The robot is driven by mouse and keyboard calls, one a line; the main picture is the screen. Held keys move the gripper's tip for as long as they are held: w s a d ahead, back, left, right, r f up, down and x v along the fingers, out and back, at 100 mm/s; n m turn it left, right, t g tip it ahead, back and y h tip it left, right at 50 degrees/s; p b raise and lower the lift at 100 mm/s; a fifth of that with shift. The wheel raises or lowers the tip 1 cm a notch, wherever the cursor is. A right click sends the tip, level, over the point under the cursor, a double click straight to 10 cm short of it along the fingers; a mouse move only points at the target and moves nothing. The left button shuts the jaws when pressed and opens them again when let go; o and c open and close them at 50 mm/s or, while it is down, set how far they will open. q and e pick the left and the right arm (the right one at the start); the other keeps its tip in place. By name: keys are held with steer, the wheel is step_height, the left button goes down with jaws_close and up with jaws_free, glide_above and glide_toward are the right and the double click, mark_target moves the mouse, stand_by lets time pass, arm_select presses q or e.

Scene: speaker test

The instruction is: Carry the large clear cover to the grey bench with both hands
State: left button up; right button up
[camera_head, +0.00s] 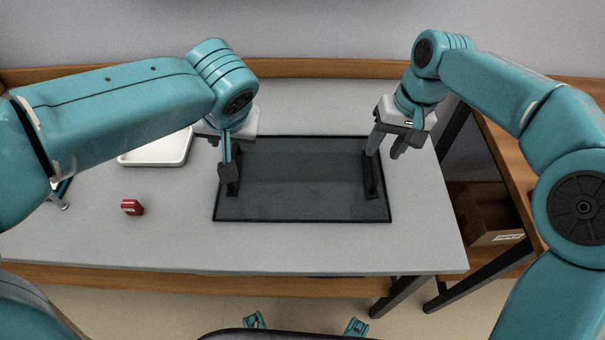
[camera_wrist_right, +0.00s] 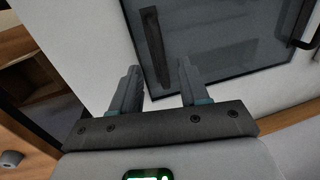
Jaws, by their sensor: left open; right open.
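The large clear cover (camera_head: 300,205) is a dark-looking see-through panel with a black rim, lying flat on a light grey tabletop (camera_head: 330,248). It has a black bar handle near each side: the left handle (camera_head: 234,185) and the right handle (camera_head: 370,180). My left gripper (camera_head: 226,168) is open at the left handle; I cannot tell whether it touches. My right gripper (camera_head: 385,148) is open just right of the right handle's far end. In the right wrist view, its fingers (camera_wrist_right: 160,70) are apart and empty, with the near handle (camera_wrist_right: 152,45) ahead of the gap.
A white tray (camera_head: 158,160) lies left of the cover, partly behind my left arm. A small red object (camera_head: 132,207) sits on the tabletop at left. A wooden bench (camera_head: 505,150) with a cardboard box (camera_head: 487,220) below stands at right. The tabletop in front of the cover is clear.

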steer(key=r, duration=0.2)
steer(key=d+r, duration=0.1)
steer(key=r, duration=0.2)
steer(key=shift+r, duration=0.2)
arm_select(q)
steer(key=p+v, duration=0.5)
steer(key=v, duration=0.4)
arm_select(e)
steer(key=shift+r, duration=2.5)
arm_select(q)
step_height(320, 180, up, 9)
steer(key=p, duration=0.9)
arm_select(e)
step_height(320, 180, up, 9)
steer(key=d, duration=0.2)
steer(key=shift+w+a+f, duration=0.1)
steer(key=shift+w+f, duration=0.05)
arm_select(q)
steer(key=shift+r, duration=0.15)
